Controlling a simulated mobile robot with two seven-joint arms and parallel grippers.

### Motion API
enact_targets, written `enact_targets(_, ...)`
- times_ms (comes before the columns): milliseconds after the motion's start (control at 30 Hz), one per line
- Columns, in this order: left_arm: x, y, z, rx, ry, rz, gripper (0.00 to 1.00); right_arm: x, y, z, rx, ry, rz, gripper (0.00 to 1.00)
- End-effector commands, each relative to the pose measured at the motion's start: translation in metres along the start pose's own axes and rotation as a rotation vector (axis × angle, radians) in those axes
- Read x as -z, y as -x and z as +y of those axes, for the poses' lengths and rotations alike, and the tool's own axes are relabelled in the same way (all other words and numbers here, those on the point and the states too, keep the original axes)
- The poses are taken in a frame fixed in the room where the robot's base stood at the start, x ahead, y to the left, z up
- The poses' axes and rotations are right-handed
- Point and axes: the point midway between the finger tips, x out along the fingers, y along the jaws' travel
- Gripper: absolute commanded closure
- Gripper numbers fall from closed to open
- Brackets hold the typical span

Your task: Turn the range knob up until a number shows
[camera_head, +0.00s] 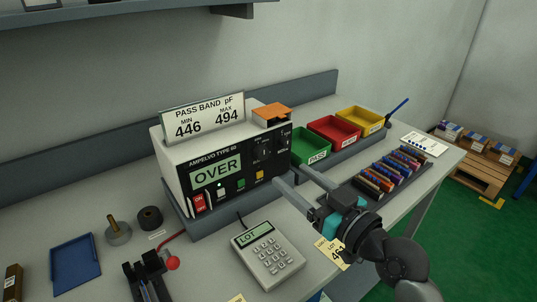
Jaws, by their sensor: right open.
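The white meter (172,172) stands on the bench with a black front panel, and its green display (217,168) reads OVER. The panel carries a red switch (199,203), a green button (241,184), a yellow button (260,175) and small dark controls towards its right side. I cannot clearly make out which is the range knob. My right gripper (289,175) is open and empty, its two fingers pointing at the lower right of the panel. I cannot tell whether a fingertip touches it. My left gripper is out of view.
A keypad (268,256) stands in front of the meter. Green (310,158), red (335,133) and yellow bins (360,120) and a rack of coloured parts (372,187) are to the right. A red-balled lever (172,263) and blue tray (76,262) are at left.

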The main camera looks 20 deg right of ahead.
Motion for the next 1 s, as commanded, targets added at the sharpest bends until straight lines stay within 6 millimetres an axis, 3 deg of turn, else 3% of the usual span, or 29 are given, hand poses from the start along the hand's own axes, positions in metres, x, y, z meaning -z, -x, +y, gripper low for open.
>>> enact_targets(200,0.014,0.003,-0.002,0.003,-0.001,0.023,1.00,0.001,-0.033,0.000,-0.001,-0.003,0.004,0.33)
enact_targets(500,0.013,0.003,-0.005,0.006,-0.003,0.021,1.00,0.000,-0.074,-0.001,0.001,-0.004,0.001,0.33)
enact_targets(700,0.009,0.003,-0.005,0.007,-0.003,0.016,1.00,0.000,-0.087,-0.001,0.000,-0.001,0.000,0.33)
enact_targets(1000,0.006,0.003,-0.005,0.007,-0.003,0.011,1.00,0.000,-0.090,-0.001,0.001,-0.001,-0.001,0.33)
